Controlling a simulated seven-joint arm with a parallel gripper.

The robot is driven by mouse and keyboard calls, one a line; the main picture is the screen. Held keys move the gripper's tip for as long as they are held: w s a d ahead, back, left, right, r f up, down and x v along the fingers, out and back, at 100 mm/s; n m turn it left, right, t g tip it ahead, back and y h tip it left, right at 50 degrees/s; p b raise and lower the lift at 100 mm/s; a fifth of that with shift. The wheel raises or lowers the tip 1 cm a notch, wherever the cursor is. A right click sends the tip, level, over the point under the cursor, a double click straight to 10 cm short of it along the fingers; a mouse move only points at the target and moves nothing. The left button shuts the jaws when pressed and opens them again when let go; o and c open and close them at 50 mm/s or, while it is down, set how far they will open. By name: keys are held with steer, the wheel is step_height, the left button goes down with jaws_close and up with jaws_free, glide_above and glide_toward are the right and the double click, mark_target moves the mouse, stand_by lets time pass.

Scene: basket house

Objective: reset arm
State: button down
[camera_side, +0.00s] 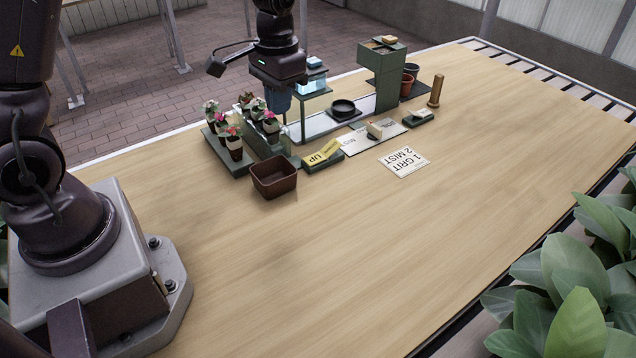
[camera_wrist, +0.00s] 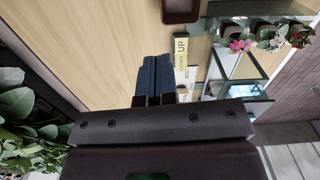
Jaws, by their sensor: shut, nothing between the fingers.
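My gripper (camera_side: 279,104) hangs at the far side of the table with its blue fingers pointing down, just right of the potted flowers in the side view. The fingers are shut and hold nothing. In the wrist view my gripper (camera_wrist: 154,72) shows its two blue fingers side by side, with bare table beyond them at the left. Whether the fingertips touch anything behind the flowers cannot be told from the side view.
Potted flowers (camera_side: 234,146) stand on green trays. A brown square basket (camera_side: 274,178), yellow UP sign (camera_side: 322,153), white instruction card (camera_side: 404,161), tall green dispenser (camera_side: 383,72) and wooden peg (camera_side: 436,90) stand nearby. The table's front and middle are clear. Leaves overhang the right corner.

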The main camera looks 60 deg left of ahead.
steer(key=s+d+r+t, duration=0.3)
steer(key=s+r, duration=0.4)
steer(key=s, duration=0.1)
steer(key=s+d+r+m+t, duration=0.1)
steer(key=s+d+r+t, duration=0.2)
steer(key=s+r, duration=0.4)
steer(key=shift+s+r, duration=0.4)
steer(key=shift+s, duration=0.4)
